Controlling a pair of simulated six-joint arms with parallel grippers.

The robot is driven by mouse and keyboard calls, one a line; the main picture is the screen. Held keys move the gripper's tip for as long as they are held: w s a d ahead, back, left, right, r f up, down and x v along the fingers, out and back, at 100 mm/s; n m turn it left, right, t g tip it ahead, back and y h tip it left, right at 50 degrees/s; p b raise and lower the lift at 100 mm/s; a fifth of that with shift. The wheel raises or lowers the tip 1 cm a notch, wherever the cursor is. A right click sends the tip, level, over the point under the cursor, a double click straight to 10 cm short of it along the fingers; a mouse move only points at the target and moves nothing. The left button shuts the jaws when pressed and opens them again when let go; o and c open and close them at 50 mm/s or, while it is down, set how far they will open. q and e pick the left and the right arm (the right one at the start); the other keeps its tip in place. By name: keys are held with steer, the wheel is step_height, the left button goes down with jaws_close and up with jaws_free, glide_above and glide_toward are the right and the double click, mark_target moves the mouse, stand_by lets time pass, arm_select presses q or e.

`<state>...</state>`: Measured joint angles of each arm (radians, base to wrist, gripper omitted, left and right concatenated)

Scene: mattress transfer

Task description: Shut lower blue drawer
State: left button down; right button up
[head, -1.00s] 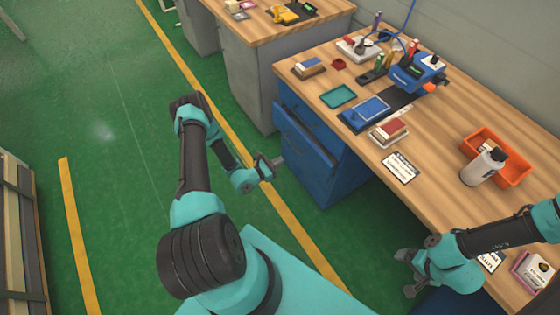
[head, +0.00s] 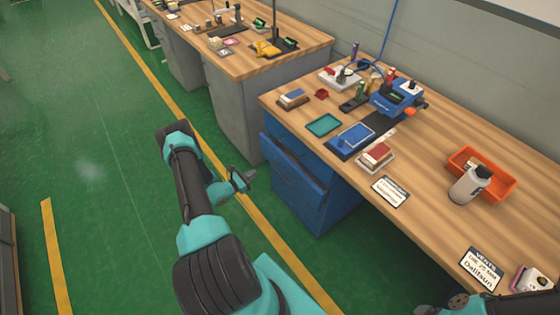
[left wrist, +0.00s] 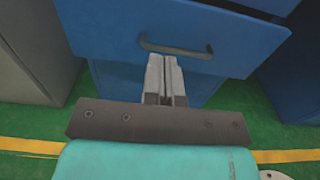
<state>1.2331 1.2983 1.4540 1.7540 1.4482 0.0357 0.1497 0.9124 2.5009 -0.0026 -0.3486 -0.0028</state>
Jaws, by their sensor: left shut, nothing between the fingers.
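The blue drawer cabinet (head: 325,205) stands under the near wooden desk. One of its drawers (head: 298,176) stands out from the cabinet, with a dark gap above its front. In the left wrist view, this drawer front (left wrist: 115,25) and its grey bar handle (left wrist: 175,48) fill the upper part, and more blue cabinet shows below it. My left gripper (head: 246,179) is shut and empty, just left of the drawer front. Its fingers (left wrist: 166,75) point at the front, just below the handle; I cannot tell whether they touch it. Only a bit of my right arm shows at the bottom right.
The near desk (head: 430,215) holds a teal tray (head: 323,125), an orange bin (head: 505,183), a white bottle (head: 466,186) and a blue device (head: 395,98). A grey cabinet (head: 237,110) stands behind the blue one. Green floor (head: 90,190) is free at left.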

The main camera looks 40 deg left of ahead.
mark_target(281, 157)
arm_select(q)
steer(key=shift+w, duration=0.1)
steer(key=w, duration=0.4)
steer(key=w+d, duration=0.1)
steer(key=w, duration=0.4)
steer(key=w+d, duration=0.1)
steer(key=w, duration=0.3)
steer(key=shift+w, duration=0.4)
steer(key=shift+a, duration=0.1)
